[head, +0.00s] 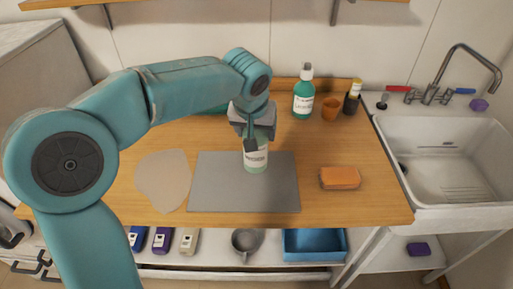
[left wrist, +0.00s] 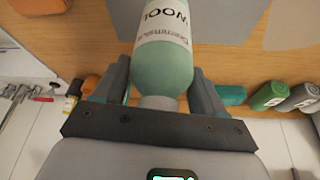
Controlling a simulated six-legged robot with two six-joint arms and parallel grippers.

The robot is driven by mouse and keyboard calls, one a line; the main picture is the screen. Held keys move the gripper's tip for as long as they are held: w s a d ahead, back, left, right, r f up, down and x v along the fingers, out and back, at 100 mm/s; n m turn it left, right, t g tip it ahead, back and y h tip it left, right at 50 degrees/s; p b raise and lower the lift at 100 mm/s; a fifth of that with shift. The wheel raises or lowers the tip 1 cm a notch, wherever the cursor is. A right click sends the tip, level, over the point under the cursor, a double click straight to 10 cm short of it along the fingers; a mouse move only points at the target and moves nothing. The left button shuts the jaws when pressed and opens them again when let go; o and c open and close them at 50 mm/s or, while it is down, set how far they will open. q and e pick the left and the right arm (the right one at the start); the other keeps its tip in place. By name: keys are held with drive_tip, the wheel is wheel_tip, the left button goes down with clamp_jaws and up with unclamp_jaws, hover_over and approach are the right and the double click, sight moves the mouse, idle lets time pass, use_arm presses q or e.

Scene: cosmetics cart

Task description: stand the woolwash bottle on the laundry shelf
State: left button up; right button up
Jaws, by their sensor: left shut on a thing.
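The woolwash bottle (head: 256,160) is pale green with a white label; "WOOL" can be read on it in the left wrist view (left wrist: 163,45). My left gripper (head: 254,139) is shut on its upper part, with a finger on each side in the left wrist view (left wrist: 160,78). The bottle looks upright over the grey mat (head: 220,190); I cannot tell whether its base touches. A lower shelf (head: 215,262) under the worktop holds several items, and an upper shelf (head: 220,3) crosses the top edge. Neither is marked as the laundry shelf. My right gripper is not in view.
On the wooden worktop (head: 340,150) are an orange block (head: 340,178), a green bottle (head: 303,100), an orange cup (head: 331,109) and a dark bottle (head: 352,98). The lower shelf holds several bottles (head: 162,240), a grey pot (head: 246,241) and a blue bin (head: 314,257). A sink (head: 450,140) stands right.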

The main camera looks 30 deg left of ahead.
use_arm(q)
wheel_tip(320, 180, down, 5)
drive_tip(key=shift+f, duration=0.2)
drive_tip(key=shift+s+a, duration=0.15)
drive_tip(key=shift+f, duration=0.1)
drive_tip(key=o, duration=1.3)
drive_tip(key=shift+f, duration=0.1)
drive_tip(key=o, duration=0.4)
